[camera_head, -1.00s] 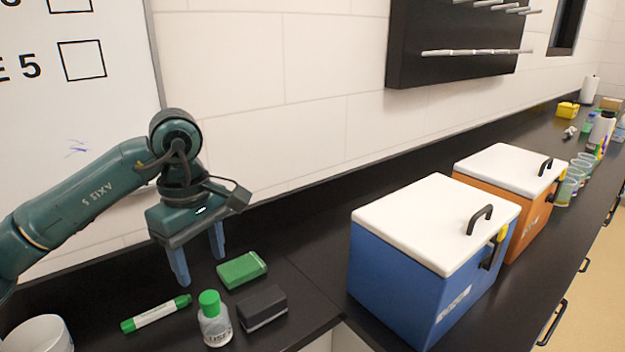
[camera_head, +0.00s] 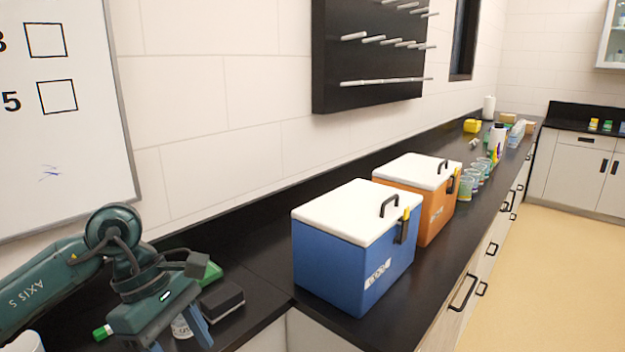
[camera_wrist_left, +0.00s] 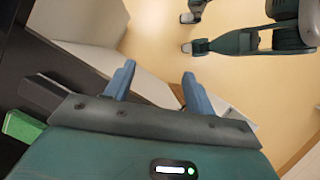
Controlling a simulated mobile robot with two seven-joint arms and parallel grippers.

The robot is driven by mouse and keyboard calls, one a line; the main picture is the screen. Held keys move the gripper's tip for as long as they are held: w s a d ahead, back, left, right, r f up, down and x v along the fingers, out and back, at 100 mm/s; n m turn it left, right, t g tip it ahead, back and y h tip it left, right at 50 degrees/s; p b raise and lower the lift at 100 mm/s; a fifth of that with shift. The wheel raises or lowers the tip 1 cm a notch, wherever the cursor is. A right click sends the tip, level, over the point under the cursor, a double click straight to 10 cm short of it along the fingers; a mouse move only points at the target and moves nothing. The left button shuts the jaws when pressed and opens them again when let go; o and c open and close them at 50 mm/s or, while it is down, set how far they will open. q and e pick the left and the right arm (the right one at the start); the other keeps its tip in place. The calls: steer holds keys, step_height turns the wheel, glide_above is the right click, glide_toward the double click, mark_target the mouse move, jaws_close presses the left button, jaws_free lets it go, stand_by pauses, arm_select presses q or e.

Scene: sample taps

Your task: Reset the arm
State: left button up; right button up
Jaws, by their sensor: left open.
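My left gripper (camera_head: 182,338) is at the lower left in the head view, low over the black counter, with its blue fingers pointing down. In the left wrist view its two blue fingers (camera_wrist_left: 158,85) stand apart with nothing between them. A black eraser-like block (camera_head: 221,302) lies just right of the gripper. A green block (camera_head: 211,273) is partly hidden behind the gripper. A bottle (camera_head: 180,327) is mostly hidden behind the fingers. The green end of a marker (camera_head: 102,332) shows left of the gripper. My right gripper is not in the head view.
A blue cooler box (camera_head: 340,262) and an orange cooler box (camera_head: 437,212), both with white lids shut, stand on the counter (camera_head: 262,265). Several cups (camera_head: 466,188) stand beyond them. A whiteboard (camera_head: 60,130) and a black peg rack (camera_head: 335,60) are on the wall.

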arm_select(q)
steer(key=s+d+r+n+h, duration=0.25)
steer(key=d+n+h, duration=0.25)
steer(key=d+h, duration=0.3)
steer(key=s+d+r+n+h, duration=0.1)
steer(key=s+d+n+h, duration=0.2)
steer(key=d+n+h, duration=0.5)
steer(key=w+a+f+n+t+y+p, duration=0.1)
steer(key=w+a+f+n+t+y, duration=0.3)
steer(key=n+t, duration=0.8)
steer(key=w+a+f+n+t+y, duration=0.25)
steer(key=f+n+t+y, duration=0.35)
steer(key=n, duration=1)
steer(key=s+a+f+n+g+y, duration=0.3)
steer(key=s+f+n, duration=0.3)
steer(key=f, duration=0.3)
steer(key=s+a+f+n+g+y, duration=0.2)
steer(key=s+f+n, duration=0.4)
steer(key=f, duration=0.4)
steer(key=shift+a+f+n+g+y, duration=0.2)
steer(key=shift+a+n+g+y, duration=0.2)
steer(key=shift+a+n+y, duration=0.35)
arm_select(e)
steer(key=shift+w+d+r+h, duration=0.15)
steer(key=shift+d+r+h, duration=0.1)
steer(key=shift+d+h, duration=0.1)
